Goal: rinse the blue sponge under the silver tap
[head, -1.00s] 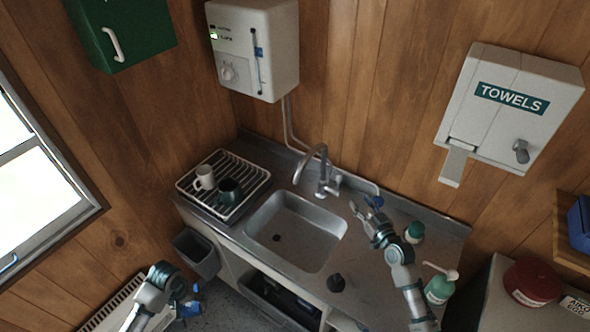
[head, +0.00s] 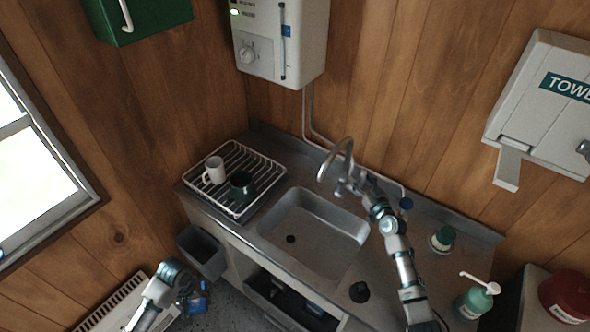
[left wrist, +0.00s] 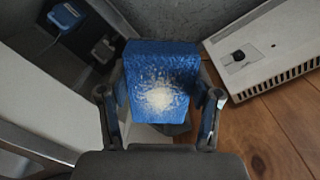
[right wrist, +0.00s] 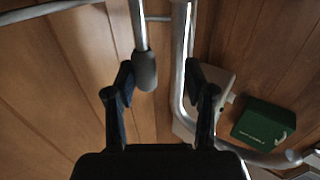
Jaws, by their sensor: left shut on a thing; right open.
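The blue sponge (left wrist: 160,72) with a pale, foamy-looking patch fills the jaws of my left gripper (left wrist: 160,103). In the head view, my left gripper (head: 186,290) holds the sponge (head: 199,301) low, left of the counter and away from the sink. The silver tap (head: 346,146) arches over the back of the sink basin (head: 315,232). My right gripper (head: 354,183) is at the tap's base, partly hiding it. In the right wrist view, my right gripper (right wrist: 160,75) is open, with a grey-tipped rod (right wrist: 145,68) between its fingers and the curved tap pipe (right wrist: 179,60) close beside.
A dish rack (head: 262,166) with a white mug (head: 214,170) and a dark mug (head: 242,186) stands left of the sink. A grey bin (head: 202,252) hangs near my left gripper.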

